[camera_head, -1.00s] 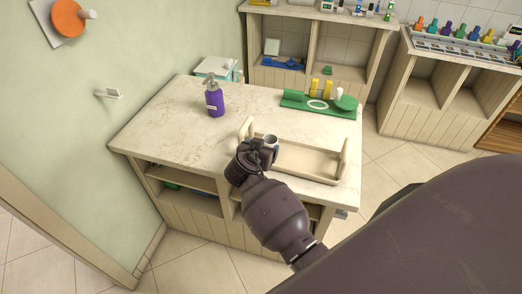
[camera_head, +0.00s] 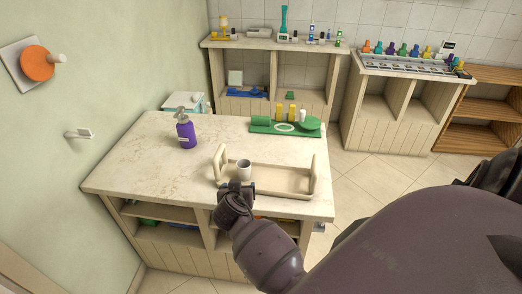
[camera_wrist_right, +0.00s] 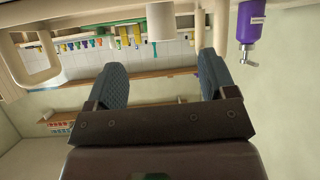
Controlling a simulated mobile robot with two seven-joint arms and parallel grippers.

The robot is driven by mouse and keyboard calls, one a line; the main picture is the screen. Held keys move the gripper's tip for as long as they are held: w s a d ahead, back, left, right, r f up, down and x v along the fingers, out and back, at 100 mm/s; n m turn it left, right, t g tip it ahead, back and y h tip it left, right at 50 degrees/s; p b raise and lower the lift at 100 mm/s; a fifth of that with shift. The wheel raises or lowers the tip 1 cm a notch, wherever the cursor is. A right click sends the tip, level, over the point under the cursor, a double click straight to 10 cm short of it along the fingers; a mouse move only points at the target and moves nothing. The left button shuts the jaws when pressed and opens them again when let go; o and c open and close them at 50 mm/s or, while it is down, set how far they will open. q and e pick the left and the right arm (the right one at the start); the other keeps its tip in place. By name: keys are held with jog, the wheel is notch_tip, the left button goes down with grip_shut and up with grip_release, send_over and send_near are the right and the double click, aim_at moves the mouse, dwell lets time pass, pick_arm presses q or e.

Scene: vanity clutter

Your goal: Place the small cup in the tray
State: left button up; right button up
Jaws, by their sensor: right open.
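The small cup (camera_head: 244,170) is pale grey and stands upright inside the left end of the cream tray (camera_head: 285,194), near its left handle. The tray lies on the marble counter, with an upright handle at each end. My right gripper (camera_head: 237,190) is just in front of the tray's near left edge, apart from the cup. In the right wrist view my gripper (camera_wrist_right: 160,66) has its two blue fingers spread with nothing between them. The cup (camera_wrist_right: 160,20) shows beyond the fingertips. My left gripper is not in view.
A purple pump bottle (camera_head: 186,133) stands left of the tray. A green holder (camera_head: 262,126) with yellow items is at the back right of the counter (camera_head: 140,170). The counter's left part is clear. Shelves stand behind across a tiled floor.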

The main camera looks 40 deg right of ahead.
jog(key=s+a+f+n+t+y, duration=0.1)
jog(key=s+f+n+y, duration=0.1)
jog(key=s, duration=0.5)
jog(key=s+a+f+n+t+y, duration=0.1)
jog(key=s+a+f+n+y, duration=0.1)
jog(key=s, duration=0.5)
jog(key=s+a+f+n+y, duration=0.1)
jog(key=s+f+n+y, duration=0.1)
jog(key=s+n+y, duration=0.2)
jog(key=s, duration=0.3)
jog(key=shift+a+f+n+t, duration=0.15)
jog(key=shift+a+n+t, duration=0.25)
